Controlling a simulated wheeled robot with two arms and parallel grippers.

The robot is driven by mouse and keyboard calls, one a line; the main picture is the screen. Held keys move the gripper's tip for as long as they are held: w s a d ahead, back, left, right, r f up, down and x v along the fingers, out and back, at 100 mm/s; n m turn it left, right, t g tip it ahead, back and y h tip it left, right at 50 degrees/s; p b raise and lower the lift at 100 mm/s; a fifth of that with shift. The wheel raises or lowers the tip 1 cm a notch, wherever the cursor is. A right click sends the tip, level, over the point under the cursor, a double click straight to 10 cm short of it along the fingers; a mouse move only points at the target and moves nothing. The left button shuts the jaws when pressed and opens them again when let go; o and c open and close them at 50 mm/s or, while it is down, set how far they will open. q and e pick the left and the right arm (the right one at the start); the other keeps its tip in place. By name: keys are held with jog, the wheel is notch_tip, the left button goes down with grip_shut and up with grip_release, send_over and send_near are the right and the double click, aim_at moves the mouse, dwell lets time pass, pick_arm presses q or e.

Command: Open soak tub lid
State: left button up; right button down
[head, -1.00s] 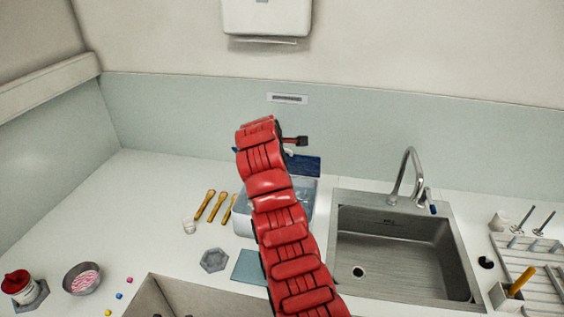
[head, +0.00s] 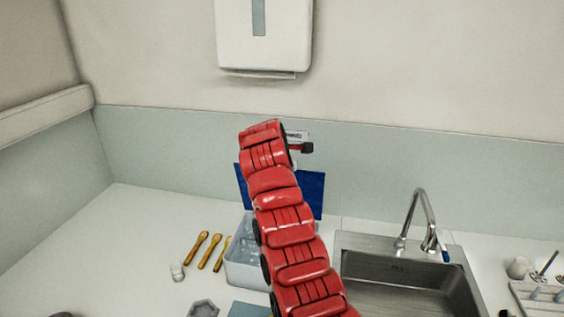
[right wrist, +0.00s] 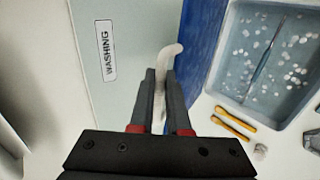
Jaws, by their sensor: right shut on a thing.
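The soak tub (head: 243,275) is a pale box on the counter behind my red right arm. It is open at the front, and the right wrist view shows cloudy water, white bits and a thin tool inside the tub (right wrist: 221,75). Its blue lid (head: 311,195) stands raised, about upright, at the tub's back edge. The lid also shows in the right wrist view (right wrist: 205,45). My right gripper (right wrist: 164,85) is shut on the lid's cream curved handle (right wrist: 170,55). In the head view my arm hides part of the lid and tub. My left gripper is out of view.
Several wooden-handled tools (head: 208,250) and a small glass (head: 177,271) lie left of the tub. A steel sink (head: 400,280) with a tap (head: 420,215) is to the right. The wall with a "WASHING" label (right wrist: 106,50) is close behind the lid.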

jog(key=shift+f, duration=0.2)
jog(key=c, duration=0.9)
grip_release()
jog(key=shift+c, duration=0.2)
jog(key=shift+o, duration=0.2)
jog(key=shift+s, duration=0.15)
jog(key=b+v, duration=0.8)
jog(key=v, duration=0.9)
jog(key=shift+r, duration=0.45)
jog(key=shift+s+a, duration=0.1)
jog(key=shift+s, duration=0.05)
